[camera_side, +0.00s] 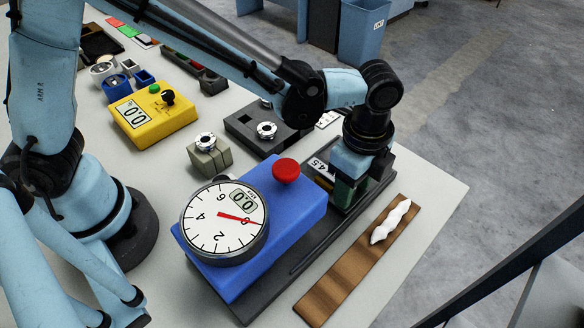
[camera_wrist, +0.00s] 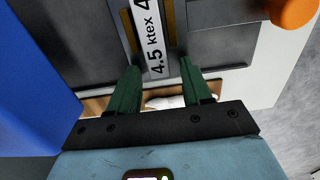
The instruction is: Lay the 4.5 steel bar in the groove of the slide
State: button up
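The 4.5 steel bar (camera_wrist: 154,40) is pale with black "4.5 ktex" lettering. In the wrist view it lies lengthwise between two brass-coloured strips of the dark slide (camera_wrist: 95,50). In the side view its 4.5 end (camera_side: 319,167) shows left of my gripper (camera_side: 346,192), on the slide (camera_side: 290,262). My gripper's green fingers (camera_wrist: 161,66) are apart, one on each side of the bar's near end, with gaps between them and the bar. How deep the bar sits is hard to tell; my gripper hides part of it in the side view.
A blue gauge box (camera_side: 270,215) with a dial (camera_side: 222,222) and red knob (camera_side: 286,170) stands close left of my gripper. A brown board (camera_side: 345,270) with white fibre (camera_side: 390,222) lies to the right. Behind are a dark block (camera_side: 250,128) and a yellow meter (camera_side: 150,115).

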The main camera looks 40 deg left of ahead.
notch_tip(320, 180, up, 12)
jog(key=s+a+n+t, duration=0.2)
jog(key=a+n+t, duration=0.1)
jog(key=a+n, duration=0.6)
jog(key=s+a+f+n+t, duration=0.1)
jog(key=s+a+n+t, duration=0.2)
jog(key=a+n, duration=0.6)
jog(key=a+t, duration=0.1)
jog(key=a, duration=0.5)
jog(key=shift+a+f, duration=0.25)
jog(key=shift+a, duration=0.15)
